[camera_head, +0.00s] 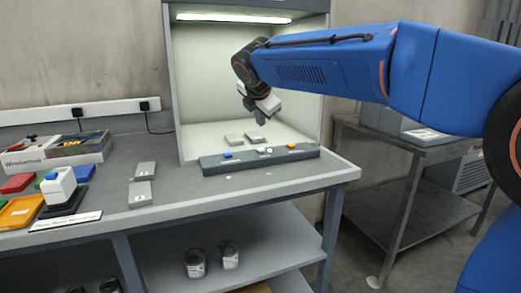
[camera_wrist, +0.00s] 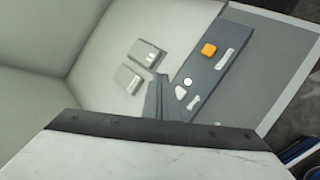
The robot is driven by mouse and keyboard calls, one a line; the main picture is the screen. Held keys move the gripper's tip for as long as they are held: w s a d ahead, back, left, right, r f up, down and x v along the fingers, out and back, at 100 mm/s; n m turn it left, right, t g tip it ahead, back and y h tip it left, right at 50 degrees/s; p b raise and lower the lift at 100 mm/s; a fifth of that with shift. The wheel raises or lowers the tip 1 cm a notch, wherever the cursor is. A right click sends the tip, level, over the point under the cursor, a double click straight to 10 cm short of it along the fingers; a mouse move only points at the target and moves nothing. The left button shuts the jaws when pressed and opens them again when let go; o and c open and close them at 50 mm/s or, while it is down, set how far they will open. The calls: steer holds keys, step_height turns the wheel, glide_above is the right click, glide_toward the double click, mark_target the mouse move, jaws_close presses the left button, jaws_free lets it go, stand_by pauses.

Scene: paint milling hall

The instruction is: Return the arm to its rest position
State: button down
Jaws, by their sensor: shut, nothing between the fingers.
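My blue arm reaches in from the right in the head view. My gripper (camera_head: 260,117) hangs at its end in front of the lit booth (camera_head: 205,80), above the booth floor, and is shut with nothing in it. In the wrist view the dark fingers (camera_wrist: 166,100) show beyond the pale gripper body, close together. Below them are two small grey blocks (camera_head: 234,139) on the booth floor; they also show in the wrist view (camera_wrist: 129,78). The gripper appears apart from the blocks and the panel.
A grey panel (camera_head: 221,167) with blue, white and orange buttons lies along the booth's front edge. Two grey blocks (camera_head: 141,192), a white bottle (camera_head: 58,186) and coloured trays (camera_head: 19,212) stand on the bench at left. A metal side table (camera_head: 400,205) stands at right beneath my arm.

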steer(key=s+d+f+m+g, duration=0.1)
steer(key=s+d+f+m, duration=0.45)
steer(key=s+d, duration=0.35)
steer(key=s+d+f+m+g, duration=0.2)
steer(key=s+d+f+m, duration=0.2)
steer(key=s+d+m, duration=0.5)
steer(key=s+d+f+m, duration=0.2)
steer(key=s+f+m, duration=0.3)
steer(key=s+f, duration=0.3)
steer(key=s+d+f+m+g+y, duration=0.1)
steer(key=s+f+m, duration=0.5)
steer(key=s, duration=0.9)
step_height(320, 180, down, 4)
steer(key=shift+s+d+r, duration=0.25)
steer(key=shift+s+d, duration=0.05)
steer(key=shift+d, duration=0.05)
